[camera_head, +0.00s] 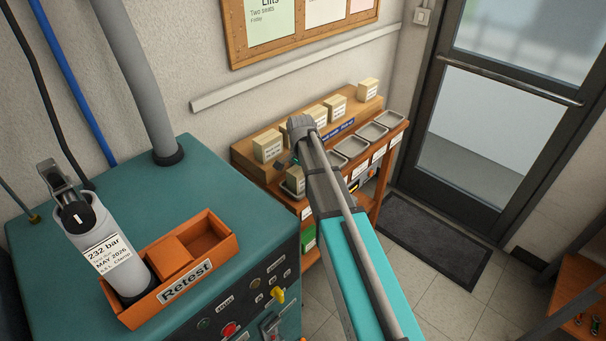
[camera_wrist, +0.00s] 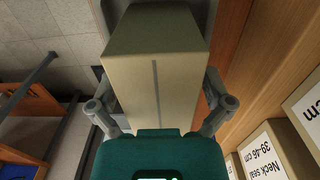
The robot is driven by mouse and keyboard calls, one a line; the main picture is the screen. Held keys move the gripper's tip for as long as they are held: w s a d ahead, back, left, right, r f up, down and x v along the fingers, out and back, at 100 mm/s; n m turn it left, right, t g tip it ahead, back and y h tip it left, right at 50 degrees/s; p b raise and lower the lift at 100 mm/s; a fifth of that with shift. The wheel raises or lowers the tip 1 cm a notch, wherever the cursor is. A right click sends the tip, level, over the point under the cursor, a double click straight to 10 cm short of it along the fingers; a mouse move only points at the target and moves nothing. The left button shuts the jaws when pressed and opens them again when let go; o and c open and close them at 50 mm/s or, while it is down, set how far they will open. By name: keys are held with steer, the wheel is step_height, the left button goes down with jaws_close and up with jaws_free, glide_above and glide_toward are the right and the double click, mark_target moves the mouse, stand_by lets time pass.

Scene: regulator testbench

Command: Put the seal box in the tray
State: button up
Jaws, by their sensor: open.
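A cream seal box (camera_wrist: 155,70) stands between the fingers of my gripper (camera_wrist: 160,100) in the wrist view. The fingers are open, one on each side of it; whether they touch it I cannot tell. In the head view, a pale box (camera_head: 297,177) shows below my wrist, at the leftmost grey tray (camera_head: 292,191). It appears to sit in that tray, though my arm partly hides it. My gripper's fingers are mostly hidden there behind my wrist.
Several similar boxes (camera_head: 268,145) stand on the raised wooden shelf (camera_head: 245,156) behind. More grey trays (camera_head: 372,131) line the front to the right. A teal machine (camera_head: 180,180) with an orange Retest bin (camera_head: 234,245) stands left. A door (camera_head: 470,150) is at the right.

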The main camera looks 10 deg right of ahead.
steer(key=shift+r+p, duration=5.95)
steer(key=shift+r, duration=0.05)
steer(key=shift+s, duration=0.5)
steer(key=s+n, duration=1.1)
steer(key=s, duration=0.9)
steer(key=shift+s+d, duration=0.2)
steer(key=shift+d, duration=0.15)
